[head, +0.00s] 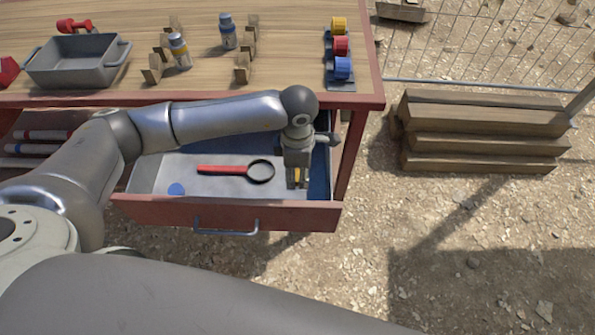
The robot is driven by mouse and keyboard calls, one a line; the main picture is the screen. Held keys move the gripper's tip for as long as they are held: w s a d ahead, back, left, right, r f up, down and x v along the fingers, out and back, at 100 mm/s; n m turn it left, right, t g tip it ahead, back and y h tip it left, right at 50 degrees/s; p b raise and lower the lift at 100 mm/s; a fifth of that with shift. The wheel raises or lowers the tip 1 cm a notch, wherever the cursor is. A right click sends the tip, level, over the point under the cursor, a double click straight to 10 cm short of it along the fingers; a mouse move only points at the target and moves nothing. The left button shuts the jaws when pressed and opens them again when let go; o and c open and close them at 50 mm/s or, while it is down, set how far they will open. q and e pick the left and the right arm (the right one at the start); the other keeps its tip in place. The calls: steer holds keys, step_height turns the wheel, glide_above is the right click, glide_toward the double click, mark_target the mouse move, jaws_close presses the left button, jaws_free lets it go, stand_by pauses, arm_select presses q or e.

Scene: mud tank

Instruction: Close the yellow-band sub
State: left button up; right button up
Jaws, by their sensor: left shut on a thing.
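The grey sub with a yellow band (180,53) stands tilted between wooden blocks on the bench at the upper left. My left gripper (297,180) points down inside the right end of the open drawer (265,217), well away from the sub. It is shut on a small yellow thing (297,173), mostly hidden between the fingers, so its shape cannot be told. A flat blue disc (176,189) lies at the drawer's left. My right gripper is out of view.
A red-handled magnifying glass (233,171) lies in the drawer. A blue-banded sub (228,32) stands among wooden blocks. A grey tray (78,59) is at the bench's left. Yellow, red and blue rolls (340,46) line its right edge. Wooden steps (485,130) stand right of the bench.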

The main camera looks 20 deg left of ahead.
arm_select(q)
steer(key=shift+a+r+m, duration=0.1)
steer(key=shift+r+m, duration=0.2)
steer(key=s+a+r+m, duration=0.2)
steer(key=s+r+m, duration=0.2)
steer(key=r+m, duration=0.3)
steer(key=s+a+r+m, duration=0.3)
steer(key=r+m, duration=0.4)
steer(key=m, duration=0.6)
steer(key=shift+s+a+r+m, duration=0.2)
steer(key=shift+s+a+m, duration=0.1)
steer(key=shift+s, duration=0.3)
